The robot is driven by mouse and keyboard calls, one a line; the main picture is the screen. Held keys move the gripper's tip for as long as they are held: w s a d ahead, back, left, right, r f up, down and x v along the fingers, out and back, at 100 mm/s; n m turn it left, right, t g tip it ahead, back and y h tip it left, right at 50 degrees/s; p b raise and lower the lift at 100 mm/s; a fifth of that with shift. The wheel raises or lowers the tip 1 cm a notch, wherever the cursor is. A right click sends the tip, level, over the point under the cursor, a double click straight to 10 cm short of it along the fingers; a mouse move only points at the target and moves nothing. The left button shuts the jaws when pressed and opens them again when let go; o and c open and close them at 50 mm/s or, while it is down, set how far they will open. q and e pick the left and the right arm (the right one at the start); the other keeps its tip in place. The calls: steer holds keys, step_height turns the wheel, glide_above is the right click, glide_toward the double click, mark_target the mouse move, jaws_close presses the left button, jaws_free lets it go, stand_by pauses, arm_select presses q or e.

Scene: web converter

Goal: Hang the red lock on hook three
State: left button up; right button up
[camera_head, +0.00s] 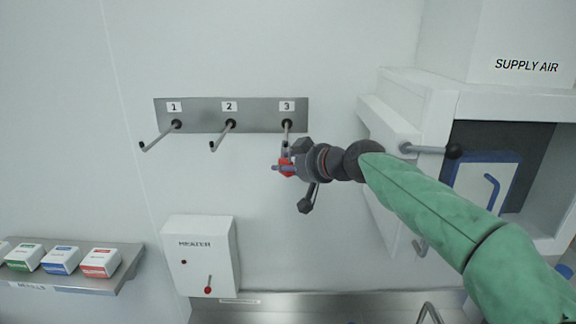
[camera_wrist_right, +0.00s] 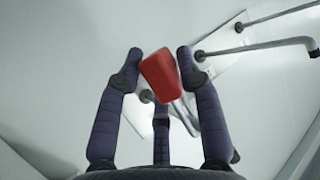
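The red lock (camera_head: 286,166) is at the tips of my right gripper (camera_head: 287,168), just below hook three (camera_head: 287,134) in the head view. In the right wrist view the red lock (camera_wrist_right: 161,75) sits tilted between the fingertips of my right gripper (camera_wrist_right: 160,68), which appear closed on its sides. A grey metal piece shows behind the lock there; I cannot tell whether it is the shackle or the hook. Whether the shackle is around the hook is hidden. Hook three is under the label "3" at the right end of the metal strip (camera_head: 202,118). My left gripper is out of view.
Hook one (camera_head: 160,135) and hook two (camera_head: 221,136) are empty, left of hook three. A white cabinet (camera_head: 390,125) with a handle stands close on the right. A heater box (camera_head: 201,255) is below, and a shelf of small boxes (camera_head: 82,285) is lower left.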

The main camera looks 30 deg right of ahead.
steer(key=shift+o, duration=0.3)
steer(key=o, duration=0.5)
steer(key=v, duration=1.2)
